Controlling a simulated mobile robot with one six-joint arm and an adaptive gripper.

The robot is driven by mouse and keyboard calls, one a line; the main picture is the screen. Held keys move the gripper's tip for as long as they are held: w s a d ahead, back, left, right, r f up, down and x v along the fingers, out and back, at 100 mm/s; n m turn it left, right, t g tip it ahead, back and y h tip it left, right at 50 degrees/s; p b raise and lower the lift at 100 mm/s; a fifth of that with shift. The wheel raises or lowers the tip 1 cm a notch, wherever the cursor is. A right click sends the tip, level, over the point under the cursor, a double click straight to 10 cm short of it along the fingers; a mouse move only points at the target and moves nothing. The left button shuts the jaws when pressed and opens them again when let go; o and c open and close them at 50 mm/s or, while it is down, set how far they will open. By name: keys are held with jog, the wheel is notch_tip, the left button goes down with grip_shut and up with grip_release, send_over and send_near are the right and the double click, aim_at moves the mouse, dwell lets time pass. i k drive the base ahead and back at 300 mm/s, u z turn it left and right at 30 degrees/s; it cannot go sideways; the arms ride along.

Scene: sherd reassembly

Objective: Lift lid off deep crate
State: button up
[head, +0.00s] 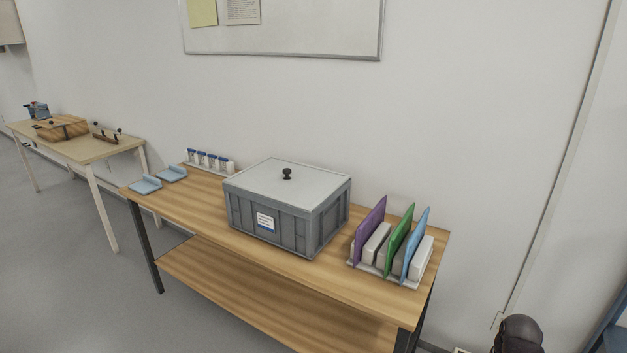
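The deep grey crate (295,229) stands on a wooden table, with a white label on its front side. Its flat light-grey lid (260,180) lies on top and covers the opening, so the inside of the crate is hidden. A small black knob (287,174) stands up from the middle of the lid. My gripper is not in view, and nothing touches the lid or the knob.
The wooden table (345,285) has a lower shelf. Right of the crate is a rack with purple, green and blue dividers (397,241). Capped vials (208,160) and blue trays (146,185) are at left. A whiteboard (290,30) hangs above. Another table (115,149) stands far left.

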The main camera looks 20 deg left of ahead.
aim_at(304, 186)
jog(key=z, duration=1.3)
jog(key=k, duration=0.95)
jog(key=z, duration=1.35)
jog(key=k, duration=0.15)
jog(key=u, duration=3.05)
